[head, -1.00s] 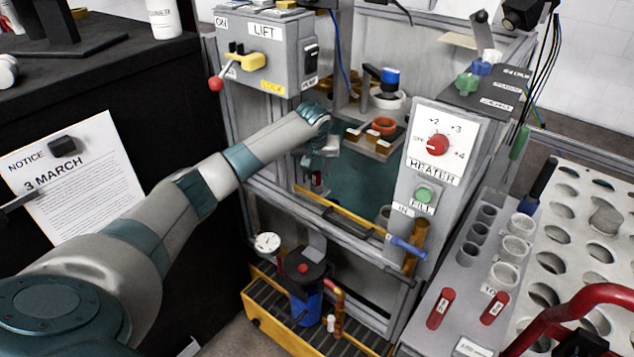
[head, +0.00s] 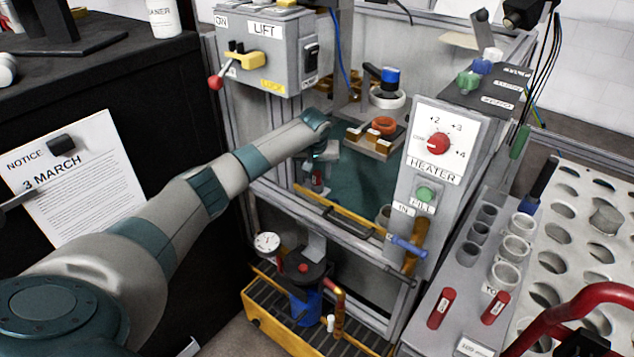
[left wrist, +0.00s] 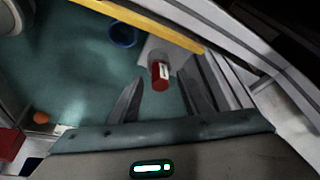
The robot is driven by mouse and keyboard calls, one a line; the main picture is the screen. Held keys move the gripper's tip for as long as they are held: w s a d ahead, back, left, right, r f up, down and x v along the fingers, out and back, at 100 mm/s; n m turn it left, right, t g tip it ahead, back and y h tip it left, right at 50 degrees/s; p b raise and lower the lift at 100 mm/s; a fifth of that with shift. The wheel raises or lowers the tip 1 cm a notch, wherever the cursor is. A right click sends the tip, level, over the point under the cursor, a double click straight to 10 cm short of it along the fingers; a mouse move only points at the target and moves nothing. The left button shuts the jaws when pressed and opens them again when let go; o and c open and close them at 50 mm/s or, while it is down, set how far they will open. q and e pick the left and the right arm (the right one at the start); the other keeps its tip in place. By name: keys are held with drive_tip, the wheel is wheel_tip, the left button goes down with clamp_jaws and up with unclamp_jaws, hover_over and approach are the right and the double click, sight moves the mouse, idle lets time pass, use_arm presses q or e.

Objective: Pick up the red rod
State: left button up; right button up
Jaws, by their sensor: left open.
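A red rod with a white label (left wrist: 160,75) shows in the left wrist view, on a small pale block over the teal floor of the gantry bay. In the head view a small red and white piece of it (head: 317,180) shows just below my left gripper (head: 325,165). My left gripper (left wrist: 165,88) is open and empty. In the wrist view the rod appears between and just beyond its fingertips; I cannot tell whether they touch. Two more red rods, a left one (head: 440,307) and a right one (head: 494,308), are on the grey panel at right. My right gripper is not in view.
A yellow rail (head: 335,212) runs along the bay's front edge. The heater panel (head: 436,140) stands right of the bay, the lift box (head: 265,55) at upper left. A blue round cup (left wrist: 123,35) is near the rod. An orange ball (left wrist: 40,117) lies at lower left.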

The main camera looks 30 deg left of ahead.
use_arm(q)
drive_tip(key=shift+w+a+f, duration=0.1)
drive_tip(key=shift+w+f, duration=0.1)
drive_tip(key=shift+f, duration=0.25)
drive_tip(key=c, duration=1)
drive_tip(key=shift+c, duration=0.2)
drive_tip(key=shift+r, duration=0.1)
drive_tip(key=shift+r, duration=0.5)
wheel_tip(320, 180, up, 2)
drive_tip(key=shift+r, duration=0.15)
drive_tip(key=s+d, duration=0.1)
drive_tip(key=d, duration=1.7)
drive_tip(key=shift+s, duration=0.2)
